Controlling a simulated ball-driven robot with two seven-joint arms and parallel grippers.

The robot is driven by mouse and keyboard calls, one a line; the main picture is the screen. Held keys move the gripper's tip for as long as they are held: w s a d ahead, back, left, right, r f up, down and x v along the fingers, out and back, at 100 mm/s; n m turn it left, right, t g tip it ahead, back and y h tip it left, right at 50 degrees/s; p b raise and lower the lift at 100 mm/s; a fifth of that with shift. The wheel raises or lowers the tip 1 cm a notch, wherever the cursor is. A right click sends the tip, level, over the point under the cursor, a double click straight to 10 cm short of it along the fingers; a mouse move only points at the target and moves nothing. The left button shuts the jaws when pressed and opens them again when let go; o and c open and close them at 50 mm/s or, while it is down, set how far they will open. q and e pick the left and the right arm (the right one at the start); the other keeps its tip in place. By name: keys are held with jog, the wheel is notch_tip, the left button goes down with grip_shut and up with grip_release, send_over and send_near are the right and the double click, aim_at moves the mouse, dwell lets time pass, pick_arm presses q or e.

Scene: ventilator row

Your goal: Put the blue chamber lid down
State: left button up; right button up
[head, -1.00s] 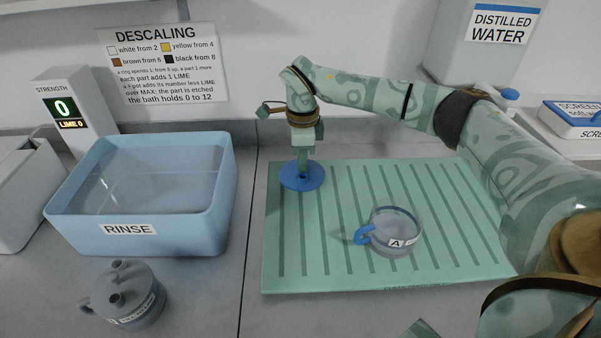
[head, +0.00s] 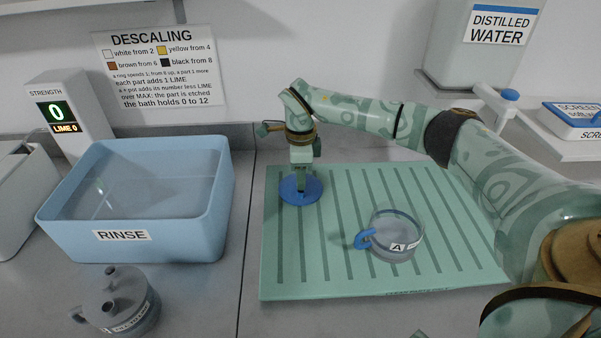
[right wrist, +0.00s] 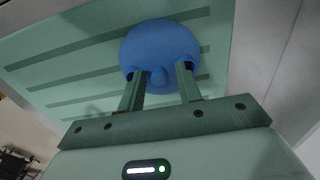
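The blue chamber lid (head: 312,193) is a round disc lying flat on the far left corner of the green striped mat (head: 330,276). My right gripper (head: 301,184) points down over it. In the right wrist view the two fingers (right wrist: 160,78) stand apart, one on each side of the lid's small knob, with a gap showing on both sides. The lid (right wrist: 158,40) fills the space beyond the fingertips. My left gripper is not in view.
A clear cup (head: 397,228) marked A, with a blue handle, stands on the mat. The blue rinse tub (head: 125,253) is to the left, with a grey lidded pot (head: 120,298) in front of it.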

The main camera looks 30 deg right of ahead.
notch_tip(320, 180, up, 12)
jog(key=p, duration=0.3)
jog(key=shift+r, duration=0.2)
dwell(0.4)
